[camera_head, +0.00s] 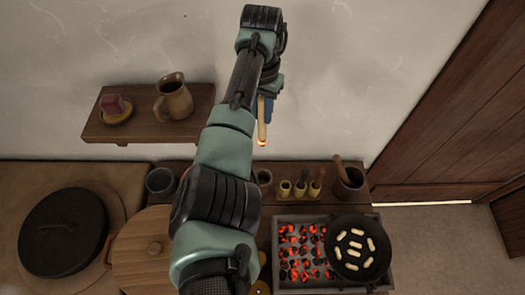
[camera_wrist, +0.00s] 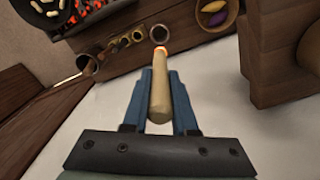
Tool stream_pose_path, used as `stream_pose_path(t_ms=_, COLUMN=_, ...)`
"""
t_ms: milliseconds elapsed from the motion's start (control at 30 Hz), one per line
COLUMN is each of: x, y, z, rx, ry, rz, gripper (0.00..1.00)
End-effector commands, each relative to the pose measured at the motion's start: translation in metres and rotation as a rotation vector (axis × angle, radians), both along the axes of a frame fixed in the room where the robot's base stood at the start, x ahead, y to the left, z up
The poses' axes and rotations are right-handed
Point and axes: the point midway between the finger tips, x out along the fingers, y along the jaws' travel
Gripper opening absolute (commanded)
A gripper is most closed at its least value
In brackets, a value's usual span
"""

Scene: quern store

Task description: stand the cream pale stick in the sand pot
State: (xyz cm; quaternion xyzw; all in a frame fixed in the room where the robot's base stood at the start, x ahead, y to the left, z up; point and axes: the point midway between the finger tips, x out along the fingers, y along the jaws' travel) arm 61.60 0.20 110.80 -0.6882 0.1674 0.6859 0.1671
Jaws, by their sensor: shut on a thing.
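My gripper (camera_head: 266,106) is shut on the cream pale stick (camera_head: 261,120), which points downward with a glowing orange tip. In the wrist view the stick (camera_wrist: 160,100) sits between the blue fingers of my gripper (camera_wrist: 160,75). A small round brown pot (camera_head: 263,177), apparently the sand pot, stands on the bench below the stick, partly hidden by my arm. In the wrist view this pot (camera_wrist: 160,33) lies just beyond the glowing tip. In the head view the tip is apart from the pot. Its contents are too small to make out.
Three small holders (camera_head: 300,188) and a mortar with a pestle (camera_head: 349,182) stand right of the pot. A coal brazier (camera_head: 284,221) and black pan (camera_head: 343,272) are in front. A wall shelf (camera_head: 147,128) bears a jug (camera_head: 174,98). A grey pot (camera_head: 160,181) stands left.

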Motion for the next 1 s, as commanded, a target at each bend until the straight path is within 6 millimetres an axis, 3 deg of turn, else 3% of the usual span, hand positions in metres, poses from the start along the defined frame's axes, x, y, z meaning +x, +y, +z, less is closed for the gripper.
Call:
stream_pose_path(t_ms=33, x=0.0, y=0.0, z=-0.026, rx=0.0, ry=0.0, rz=-0.001, gripper=0.0)
stream_pose_path(t_ms=100, x=0.0, y=0.0, z=-0.043, rx=0.0, ry=0.0, rz=-0.001, gripper=0.0)
stream_pose_path(t_ms=500, x=0.0, y=0.0, z=-0.13, rx=0.0, ry=0.0, rz=-0.001, gripper=0.0)
stream_pose_path(t_ms=700, x=0.001, y=0.0, z=-0.146, rx=0.0, ry=0.0, rz=-0.001, gripper=0.0)
stream_pose_path(t_ms=1000, x=0.001, y=0.0, z=-0.155, rx=0.0, ry=0.0, rz=-0.001, gripper=0.0)
